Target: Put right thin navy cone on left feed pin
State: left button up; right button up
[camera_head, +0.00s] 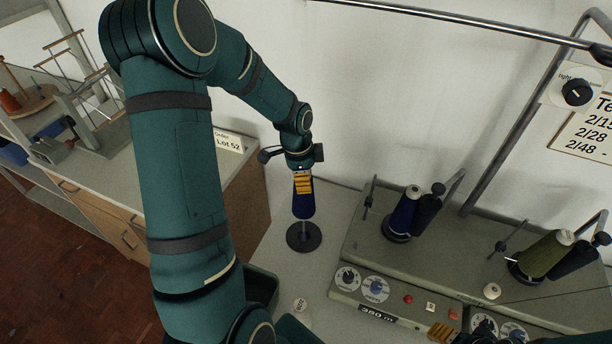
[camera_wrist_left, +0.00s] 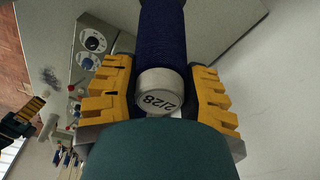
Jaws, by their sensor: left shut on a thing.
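My left gripper (camera_head: 303,183) is shut on a thin navy cone (camera_head: 303,206), which hangs upright below the yellow fingers. In the left wrist view the fingers (camera_wrist_left: 160,95) hold the cone (camera_wrist_left: 162,35) from both sides near its pale end, labelled 2/28. Below the cone, a short grey post rises from a round black base (camera_head: 304,238) on the bench. I cannot tell whether the cone is around this post. My right gripper (camera_head: 440,332) shows only partly at the bottom edge.
The grey machine (camera_head: 350,245) fills the right side, with dials and buttons along its front. A metal rail (camera_head: 440,17) crosses above.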

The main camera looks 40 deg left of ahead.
pick_arm(q)
jog(key=shift+f+b, duration=3.75)
jog(key=shift+f, duration=2.7)
pick_arm(e)
jog(key=shift+w+a+f, duration=0.1)
jog(key=shift+a+f, duration=0.05)
jog(key=shift+f, duration=3.9)
pick_arm(q)
jog(key=shift+f+b, duration=0.4)
jog(key=shift+f, duration=0.1)
pick_arm(e)
jog(key=shift+f, duration=0.4)
pick_arm(q)
jog(key=o, duration=1.3)
jog(key=shift+c, duration=0.2)
notch_tip(320, 180, up, 12)
jog(key=a, duration=0.1)
jog(key=shift+s, duration=0.45)
pick_arm(e)
jog(key=shift+f, duration=0.1)
